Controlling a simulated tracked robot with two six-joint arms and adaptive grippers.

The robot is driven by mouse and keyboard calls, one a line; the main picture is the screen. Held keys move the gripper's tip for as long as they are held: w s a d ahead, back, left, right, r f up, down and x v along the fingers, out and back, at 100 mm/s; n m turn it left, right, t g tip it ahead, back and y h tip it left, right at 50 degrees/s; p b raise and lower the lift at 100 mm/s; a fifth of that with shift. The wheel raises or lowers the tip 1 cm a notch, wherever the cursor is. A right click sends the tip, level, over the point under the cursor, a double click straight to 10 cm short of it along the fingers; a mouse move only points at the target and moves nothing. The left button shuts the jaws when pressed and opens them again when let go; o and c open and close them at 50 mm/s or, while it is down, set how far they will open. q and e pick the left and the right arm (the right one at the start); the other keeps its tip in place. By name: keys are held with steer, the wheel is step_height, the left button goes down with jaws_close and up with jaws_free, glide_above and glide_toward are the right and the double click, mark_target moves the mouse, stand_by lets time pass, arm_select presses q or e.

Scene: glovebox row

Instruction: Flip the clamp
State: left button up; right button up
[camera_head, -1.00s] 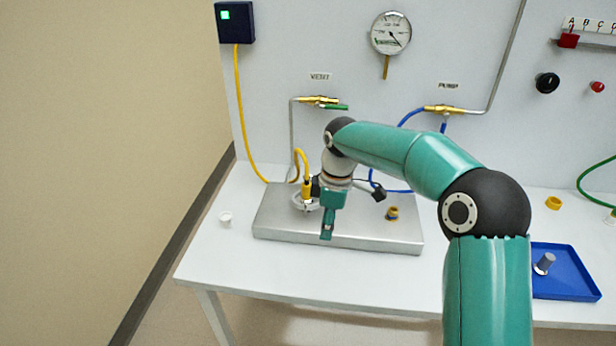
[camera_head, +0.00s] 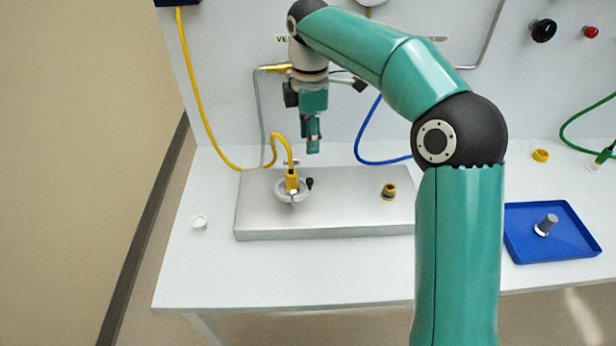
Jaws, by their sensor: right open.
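The clamp looks like a pale ring fitting (camera_head: 304,196) with a small black knob at its right side. It sits on the left part of the steel plate (camera_head: 345,222), around the base of a yellow connector (camera_head: 291,180) whose yellow hose rises behind. My right gripper (camera_head: 313,148) hangs above and slightly right of the clamp, apart from it, pointing down. It is open, and I see nothing in it. My left gripper is out of view.
A yellow-and-dark fitting (camera_head: 389,191) stands on the plate's right part. A blue tray (camera_head: 520,244) with a grey cylinder (camera_head: 546,225) is at right. A blue hose (camera_head: 366,140) runs behind.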

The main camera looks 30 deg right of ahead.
mark_target(310, 179)
step_height(310, 179, down, 12)
steer(key=shift+f, duration=0.1)
stand_by(0.4)
